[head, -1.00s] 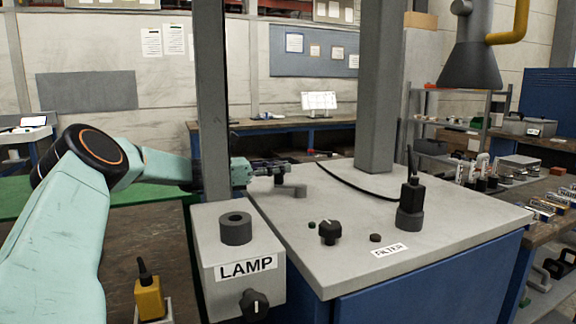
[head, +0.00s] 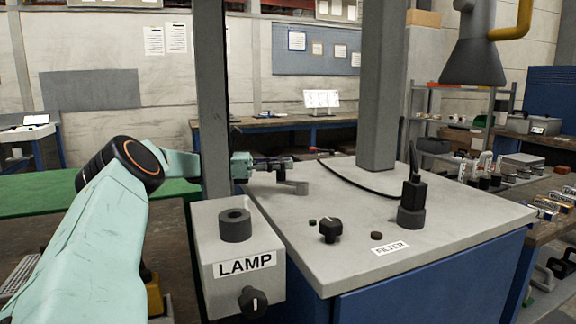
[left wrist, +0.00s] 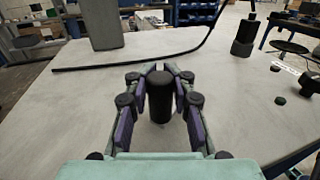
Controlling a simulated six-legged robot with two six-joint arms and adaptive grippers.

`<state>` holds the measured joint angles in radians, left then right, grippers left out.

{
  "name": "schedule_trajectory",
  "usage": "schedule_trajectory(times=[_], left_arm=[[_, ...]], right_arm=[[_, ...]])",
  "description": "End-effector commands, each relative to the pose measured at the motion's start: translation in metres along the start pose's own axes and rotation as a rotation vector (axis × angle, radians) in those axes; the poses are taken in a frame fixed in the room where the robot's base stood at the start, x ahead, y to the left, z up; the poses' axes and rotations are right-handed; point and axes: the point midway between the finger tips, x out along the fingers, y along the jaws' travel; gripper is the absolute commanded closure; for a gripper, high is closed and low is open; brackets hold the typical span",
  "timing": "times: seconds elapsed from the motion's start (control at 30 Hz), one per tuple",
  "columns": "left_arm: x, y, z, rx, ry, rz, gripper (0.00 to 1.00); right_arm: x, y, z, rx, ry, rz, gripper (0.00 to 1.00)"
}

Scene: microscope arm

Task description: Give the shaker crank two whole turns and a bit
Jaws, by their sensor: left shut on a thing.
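The shaker crank (head: 292,187) is a small grey arm low on the pale top of the blue cabinet, left of the big grey post. Its dark upright handle (left wrist: 160,97) shows in the left wrist view, standing between the two fingers. My left gripper (head: 284,163) reaches in from behind the thin post and is shut on this handle, just above the tabletop. In the left wrist view its fingers (left wrist: 166,82) lie on both sides of the handle. The crank's pivot is hard to make out. My right gripper is not in view.
The thin grey post (head: 213,110) stands close in front of my left forearm. The LAMP box (head: 238,285) is at the front left. A black knob (head: 330,229) and the filter's black fitting (head: 411,205) stand on the top. A black cable (head: 352,187) curves behind the crank.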

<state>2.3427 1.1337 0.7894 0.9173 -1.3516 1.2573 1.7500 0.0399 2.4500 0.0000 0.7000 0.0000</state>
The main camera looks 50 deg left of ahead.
Motion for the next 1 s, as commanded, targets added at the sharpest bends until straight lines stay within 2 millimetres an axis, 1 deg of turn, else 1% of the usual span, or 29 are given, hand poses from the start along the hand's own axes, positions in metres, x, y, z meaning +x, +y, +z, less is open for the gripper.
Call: schedule_trajectory(times=[0.03, 0.17, 0.2, 0.5, 0.8, 0.87, 0.93, 1.0], left_arm=[[-0.003, 0.002, -0.001, 0.0, 0.0, 0.009, 1.0], [-0.004, 0.002, -0.001, 0.0, 0.0, 0.01, 1.0], [-0.004, 0.002, -0.001, 0.0, 0.0, 0.01, 0.78], [0.0, 0.001, 0.0, 0.0, 0.0, 0.003, 0.54], [0.001, 0.001, 0.0, 0.0, 0.0, 0.0, 0.54], [-0.004, 0.001, 0.0, 0.0, -0.001, 0.001, 0.54], [-0.012, 0.001, 0.001, 0.0, -0.003, 0.002, 0.54], [-0.024, 0.001, 0.001, 0.001, -0.004, 0.004, 0.54]], right_arm=[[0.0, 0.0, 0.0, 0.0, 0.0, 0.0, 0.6], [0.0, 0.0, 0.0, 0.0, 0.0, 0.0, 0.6], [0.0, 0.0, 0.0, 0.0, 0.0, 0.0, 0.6], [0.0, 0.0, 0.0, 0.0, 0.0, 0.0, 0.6], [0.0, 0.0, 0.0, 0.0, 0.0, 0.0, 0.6], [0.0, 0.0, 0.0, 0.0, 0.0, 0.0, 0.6], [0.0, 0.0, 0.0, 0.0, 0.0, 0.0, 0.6], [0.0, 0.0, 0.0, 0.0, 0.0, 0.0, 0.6]])
